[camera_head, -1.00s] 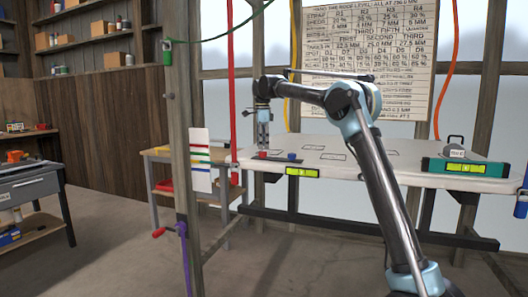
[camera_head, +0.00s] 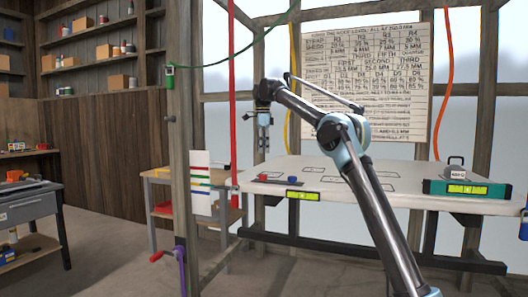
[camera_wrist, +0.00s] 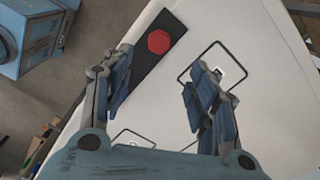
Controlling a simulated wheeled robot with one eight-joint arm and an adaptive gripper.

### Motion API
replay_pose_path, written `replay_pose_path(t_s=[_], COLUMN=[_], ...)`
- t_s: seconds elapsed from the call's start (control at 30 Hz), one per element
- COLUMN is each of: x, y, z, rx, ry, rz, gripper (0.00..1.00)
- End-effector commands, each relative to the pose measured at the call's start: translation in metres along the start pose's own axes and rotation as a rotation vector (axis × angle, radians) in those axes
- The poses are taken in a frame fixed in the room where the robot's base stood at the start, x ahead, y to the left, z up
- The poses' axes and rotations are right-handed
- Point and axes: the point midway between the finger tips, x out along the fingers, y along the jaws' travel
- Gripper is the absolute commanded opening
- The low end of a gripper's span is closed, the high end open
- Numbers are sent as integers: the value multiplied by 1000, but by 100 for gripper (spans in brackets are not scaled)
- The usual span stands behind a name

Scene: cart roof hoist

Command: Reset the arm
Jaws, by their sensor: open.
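My gripper (camera_head: 264,119) hangs at the end of my arm, pointing down, above the left end of the white roof panel (camera_head: 400,196). In the wrist view its two fingers (camera_wrist: 160,95) are spread wide apart, with nothing between them but the white surface below. A dark plate with a red octagonal piece (camera_wrist: 159,41) lies on the panel beyond the fingers, apart from them. In the head view a small blue piece (camera_head: 293,179) stands near the panel's left end.
A green level (camera_head: 467,190) with a weight (camera_head: 456,168) lies at the panel's right. A yellow level (camera_head: 302,195) sits on its front edge. A chart (camera_head: 365,85) hangs behind.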

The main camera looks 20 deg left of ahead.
Motion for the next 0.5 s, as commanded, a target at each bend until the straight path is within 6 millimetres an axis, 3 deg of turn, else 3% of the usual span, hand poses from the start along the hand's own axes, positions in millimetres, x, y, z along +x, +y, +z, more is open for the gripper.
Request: replay_pose_path(t_s=[0.23,0.5], x=[-3,-13], y=[4,37], z=[-13,-80], rx=[-16,-131], ry=[-1,-3], rz=[-3,-23], gripper=[54,54])
